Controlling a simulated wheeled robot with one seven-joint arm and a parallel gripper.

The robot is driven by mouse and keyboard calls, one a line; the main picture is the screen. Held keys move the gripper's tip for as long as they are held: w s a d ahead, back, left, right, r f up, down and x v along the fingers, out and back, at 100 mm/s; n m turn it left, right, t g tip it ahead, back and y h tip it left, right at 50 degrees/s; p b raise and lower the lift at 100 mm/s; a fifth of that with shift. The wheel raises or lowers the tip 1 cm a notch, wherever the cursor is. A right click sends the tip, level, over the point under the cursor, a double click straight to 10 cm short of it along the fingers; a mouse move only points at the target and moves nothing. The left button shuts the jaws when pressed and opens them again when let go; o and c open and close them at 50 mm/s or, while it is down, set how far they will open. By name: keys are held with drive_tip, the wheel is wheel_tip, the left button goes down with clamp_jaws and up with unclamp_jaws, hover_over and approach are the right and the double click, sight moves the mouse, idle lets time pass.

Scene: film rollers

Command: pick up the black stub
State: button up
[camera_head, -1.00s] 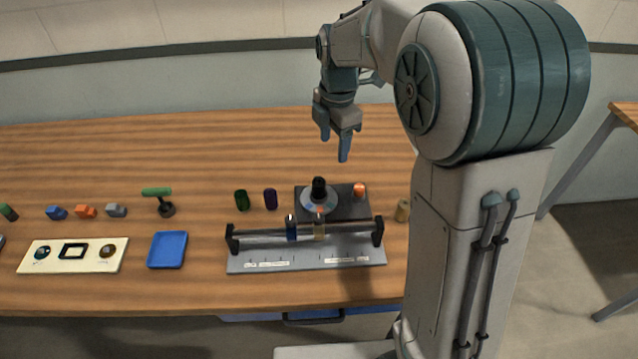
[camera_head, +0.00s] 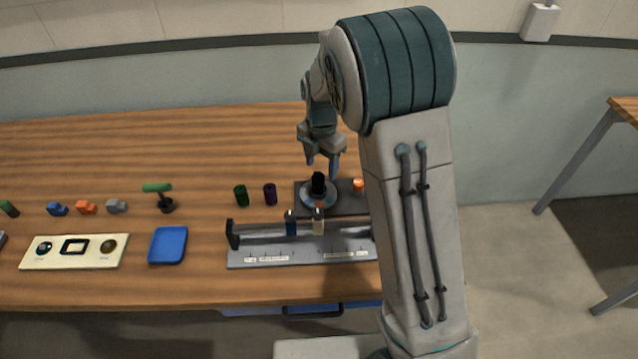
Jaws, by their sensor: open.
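The black stub (camera_head: 318,184) stands upright at the centre of a round pale disc (camera_head: 312,201) on a dark plate (camera_head: 346,206). My gripper (camera_head: 322,168) is open and empty, fingers pointing down. In the picture its fingertips lie just above the top of the stub. I cannot tell the exact gap between them.
An orange piece (camera_head: 358,185) is right of the stub. A blue tray (camera_head: 168,246) lies further left.

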sight(318, 176)
drive_tip(key=f, duration=0.2)
drive_tip(key=a+f, duration=0.1)
drive_tip(key=f, duration=0.1)
drive_tip(key=shift+s+p, duration=0.2)
drive_tip(key=shift+p, duration=0.2)
drive_tip(key=shift+d+f, duration=0.1)
drive_tip(key=shift+f, duration=0.25)
clamp_jaws()
drive_tip(key=shift+r, duration=0.2)
